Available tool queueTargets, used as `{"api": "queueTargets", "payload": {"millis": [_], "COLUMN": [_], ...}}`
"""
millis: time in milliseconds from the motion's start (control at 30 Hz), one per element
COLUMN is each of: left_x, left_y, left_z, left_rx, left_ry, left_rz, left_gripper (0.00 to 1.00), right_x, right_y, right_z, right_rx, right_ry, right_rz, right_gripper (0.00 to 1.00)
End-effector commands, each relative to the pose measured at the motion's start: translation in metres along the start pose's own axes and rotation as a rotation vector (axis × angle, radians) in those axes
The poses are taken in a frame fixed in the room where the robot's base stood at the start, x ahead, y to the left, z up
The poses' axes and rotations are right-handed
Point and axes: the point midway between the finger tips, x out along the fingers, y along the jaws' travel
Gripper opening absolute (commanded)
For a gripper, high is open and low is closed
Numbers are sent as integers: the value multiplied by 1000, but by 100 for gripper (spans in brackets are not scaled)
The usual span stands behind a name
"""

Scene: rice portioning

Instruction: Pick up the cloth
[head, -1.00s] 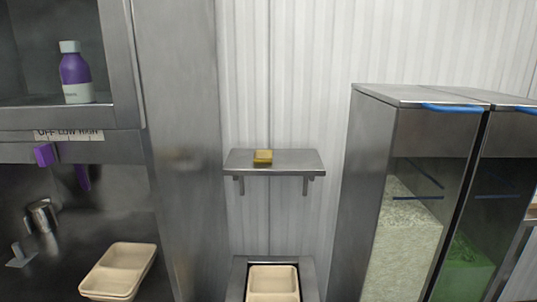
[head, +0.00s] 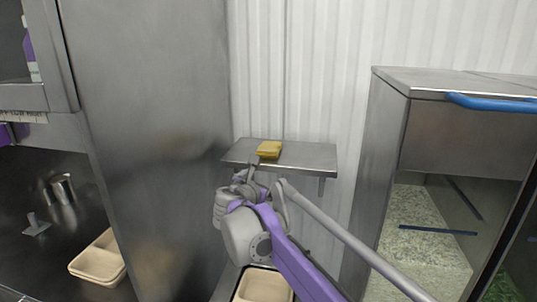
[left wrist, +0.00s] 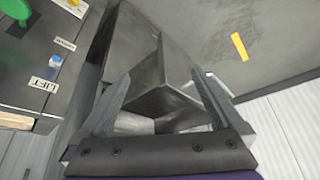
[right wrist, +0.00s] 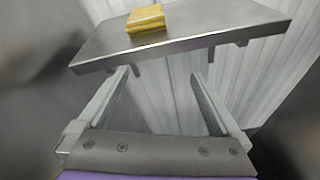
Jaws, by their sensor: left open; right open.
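The cloth is a small folded yellow piece (head: 270,149) lying on a metal wall shelf (head: 312,157) in the head view. My right gripper (head: 256,163) is just in front of the shelf, close to the cloth. In the right wrist view its fingers (right wrist: 164,75) are spread and empty, below and short of the shelf edge. My left gripper is outside the head view. In the left wrist view its fingers (left wrist: 163,78) are spread, with nothing between them.
A tall steel cabinet side (head: 150,130) stands left of the shelf. A steel dispenser with a blue handle (head: 490,102) and rice (head: 415,235) stands on the right. Beige trays sit lower left (head: 98,258) and below the shelf (head: 262,287).

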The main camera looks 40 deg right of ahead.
Motion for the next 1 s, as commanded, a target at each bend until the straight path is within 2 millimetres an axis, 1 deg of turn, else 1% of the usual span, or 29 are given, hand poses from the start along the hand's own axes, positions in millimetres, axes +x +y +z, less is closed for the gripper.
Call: {"api": "queueTargets", "payload": {"millis": [33, 100, 233, 500, 733, 900, 1000], "left_x": [1, 2, 2, -2, -4, -10, -11], "left_y": [0, 0, 0, 0, 0, 0, 0], "left_z": [1, 2, 1, -2, -4, -9, -10], "left_rx": [0, 0, 0, 0, 0, 0, 0], "left_ry": [-1, -1, -1, 1, 3, 7, 7], "left_rz": [0, 0, 0, 0, 0, 0, 0], "left_gripper": [100, 100, 100, 100, 100, 100, 100], "right_x": [10, 17, 29, 70, 87, 111, 123], "right_y": [8, 16, 24, 27, 29, 34, 35], "right_z": [11, 22, 33, 40, 43, 54, 54], "right_rx": [-91, -197, -293, -305, -303, -301, -301], "right_ry": [-34, -71, -105, -109, -109, -109, -109], "right_rz": [8, 18, 23, 23, 24, 23, 24], "right_gripper": [100, 100, 100, 100, 100, 100, 100]}}
